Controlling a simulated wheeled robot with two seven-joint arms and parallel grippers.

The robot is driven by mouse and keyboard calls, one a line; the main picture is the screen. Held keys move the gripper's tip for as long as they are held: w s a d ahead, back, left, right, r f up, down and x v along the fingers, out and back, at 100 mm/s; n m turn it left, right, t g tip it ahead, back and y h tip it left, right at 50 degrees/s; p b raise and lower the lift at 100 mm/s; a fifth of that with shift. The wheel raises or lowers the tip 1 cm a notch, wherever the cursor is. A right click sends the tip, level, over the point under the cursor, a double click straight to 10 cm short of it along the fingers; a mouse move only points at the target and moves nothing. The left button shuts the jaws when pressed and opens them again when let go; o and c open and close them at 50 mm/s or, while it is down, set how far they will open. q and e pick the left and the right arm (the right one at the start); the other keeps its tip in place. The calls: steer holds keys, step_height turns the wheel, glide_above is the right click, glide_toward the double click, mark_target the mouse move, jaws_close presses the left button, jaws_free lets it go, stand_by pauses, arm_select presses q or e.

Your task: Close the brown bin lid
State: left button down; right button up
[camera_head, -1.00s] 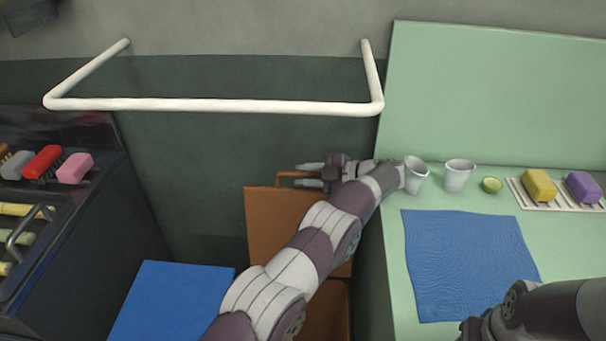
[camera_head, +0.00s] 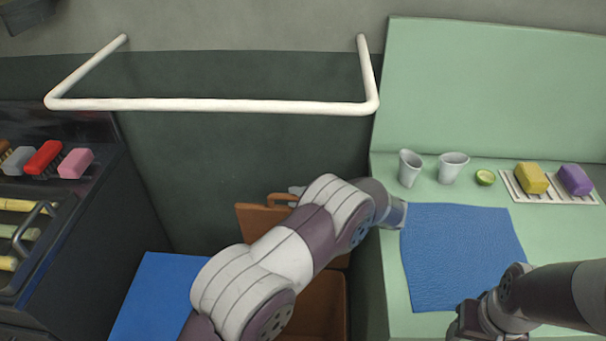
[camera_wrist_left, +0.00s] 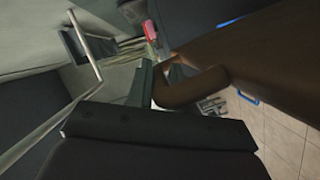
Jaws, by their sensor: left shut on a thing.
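The brown bin (camera_head: 322,300) stands in the gap left of the green counter, partly covered by my left arm. Its brown lid (camera_head: 258,222) is raised and tilted, with a loop handle (camera_head: 281,197) at its top edge. My left gripper (camera_head: 297,190) is at that handle, mostly hidden behind my arm in the head view. In the left wrist view, the gripper's fingers (camera_wrist_left: 150,82) are shut on the curved handle (camera_wrist_left: 195,90), with the lid's broad brown face (camera_wrist_left: 255,55) to the right.
The green counter (camera_head: 390,270) holds two cups, a cut lime, a blue cloth (camera_head: 462,255) and a rack with yellow and purple blocks. A white rail (camera_head: 215,104) crosses the wall above the bin. A dark machine (camera_head: 95,215) and a blue panel (camera_head: 160,300) are to the left.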

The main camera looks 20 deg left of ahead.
arm_select(q)
steer(key=s+d+f+n, duration=0.1)
steer(key=s+d+f, duration=0.1)
steer(key=s, duration=0.8)
steer(key=shift+d+f+n+y, duration=0.3)
steer(key=shift+f+n+y, duration=0.1)
steer(key=shift+f, duration=0.1)
steer(key=c, duration=1.4)
jaws_free()
steer(key=shift+d, duration=0.1)
steer(key=d, duration=0.4)
steer(key=s+d+r+b, duration=0.1)
steer(key=d, duration=0.3)
steer(key=d+b, duration=0.1)
steer(key=d, duration=0.3)
steer(key=shift+s+d+r, duration=0.2)
steer(key=shift+r, duration=0.05)
steer(key=shift+t, duration=0.3)
